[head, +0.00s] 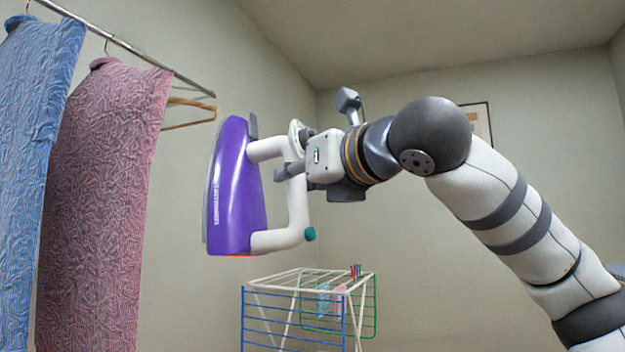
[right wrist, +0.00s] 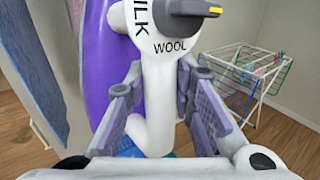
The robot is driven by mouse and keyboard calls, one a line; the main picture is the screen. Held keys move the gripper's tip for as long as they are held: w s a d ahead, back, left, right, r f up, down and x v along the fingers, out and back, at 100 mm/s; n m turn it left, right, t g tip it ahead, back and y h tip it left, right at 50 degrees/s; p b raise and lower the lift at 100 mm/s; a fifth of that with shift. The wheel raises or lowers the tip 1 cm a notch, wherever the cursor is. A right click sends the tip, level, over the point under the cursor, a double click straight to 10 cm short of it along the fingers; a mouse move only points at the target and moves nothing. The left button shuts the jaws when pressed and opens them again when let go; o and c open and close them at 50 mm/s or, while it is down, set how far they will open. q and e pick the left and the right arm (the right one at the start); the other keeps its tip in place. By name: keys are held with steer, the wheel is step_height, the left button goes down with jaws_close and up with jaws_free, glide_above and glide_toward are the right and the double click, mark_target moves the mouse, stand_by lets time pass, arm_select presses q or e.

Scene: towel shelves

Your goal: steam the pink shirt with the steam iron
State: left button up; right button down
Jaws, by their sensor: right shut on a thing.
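The pink shirt (head: 98,210) hangs from a hanger on the rail at the left in the head view, and its surface looks wrinkled. The steam iron (head: 236,190) is purple with a white handle, held upright with its soleplate facing the shirt. A gap shows between the iron and the shirt. My right gripper (head: 290,170) is shut on the iron's white handle. In the right wrist view, the fingers stand on both sides of the handle (right wrist: 153,85), and the purple body (right wrist: 98,60) is beyond it. My left gripper is not in view.
A blue shirt (head: 38,160) hangs left of the pink one on the metal rail (head: 135,47). An empty wooden hanger (head: 190,113) hangs near the rail's end. A drying rack (head: 293,318) with small items stands below and behind the iron. Open space lies between iron and shirt.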

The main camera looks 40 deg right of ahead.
mark_target(250, 173)
steer(key=w+a, duration=0.1)
steer(key=w, duration=0.1)
steer(key=w+a, duration=0.1)
steer(key=w, duration=0.2)
steer(key=w+a+p, duration=0.1)
steer(key=w, duration=0.2)
steer(key=shift+a+r, duration=0.25)
steer(key=shift+r, duration=0.05)
steer(key=shift+w+a+f, duration=0.1)
steer(key=shift+w+a, duration=0.2)
steer(key=shift+w, duration=0.5)
